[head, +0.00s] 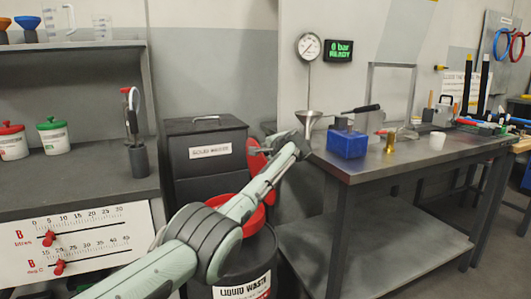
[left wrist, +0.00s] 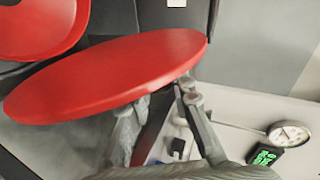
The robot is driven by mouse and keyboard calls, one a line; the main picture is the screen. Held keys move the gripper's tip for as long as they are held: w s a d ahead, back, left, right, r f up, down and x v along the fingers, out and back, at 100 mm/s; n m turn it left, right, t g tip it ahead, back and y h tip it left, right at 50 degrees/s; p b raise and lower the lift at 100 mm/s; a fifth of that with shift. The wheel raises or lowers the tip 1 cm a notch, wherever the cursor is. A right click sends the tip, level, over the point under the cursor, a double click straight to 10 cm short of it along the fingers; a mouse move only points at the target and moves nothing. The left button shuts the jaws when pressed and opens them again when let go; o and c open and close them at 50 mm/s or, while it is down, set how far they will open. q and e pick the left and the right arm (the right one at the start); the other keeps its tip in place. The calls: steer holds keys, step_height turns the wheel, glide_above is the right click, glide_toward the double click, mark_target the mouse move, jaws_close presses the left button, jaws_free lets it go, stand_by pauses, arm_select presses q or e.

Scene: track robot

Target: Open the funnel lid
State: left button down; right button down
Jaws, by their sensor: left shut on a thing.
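The red funnel (head: 243,208) sits on top of the dark liquid waste drum (head: 245,255); its bowl also shows at the upper left of the left wrist view (left wrist: 42,22). The round red funnel lid (head: 257,160) stands raised and tilted above the funnel, partly behind my left arm. In the left wrist view the lid (left wrist: 105,75) is a broad red disc across the picture, apart from the bowl. My left gripper (left wrist: 163,105) is shut on the lid at its edge; the exact contact is partly hidden. My right gripper is not in view.
A black solid waste bin (head: 205,160) stands behind the funnel. A metal bench (head: 400,162) with a blue box (head: 347,144) and other items is close on the right. A grey counter (head: 75,180) is on the left.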

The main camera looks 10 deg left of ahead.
arm_select(q)
steer(key=shift+a, duration=0.15)
steer(key=c, duration=1.3)
jaws_free()
steer(key=shift+c, duration=0.2)
steer(key=shift+s+d+r, duration=0.2)
steer(key=shift+s+d, duration=0.15)
steer(key=v, duration=1.1)
steer(key=shift+s+a, duration=0.1)
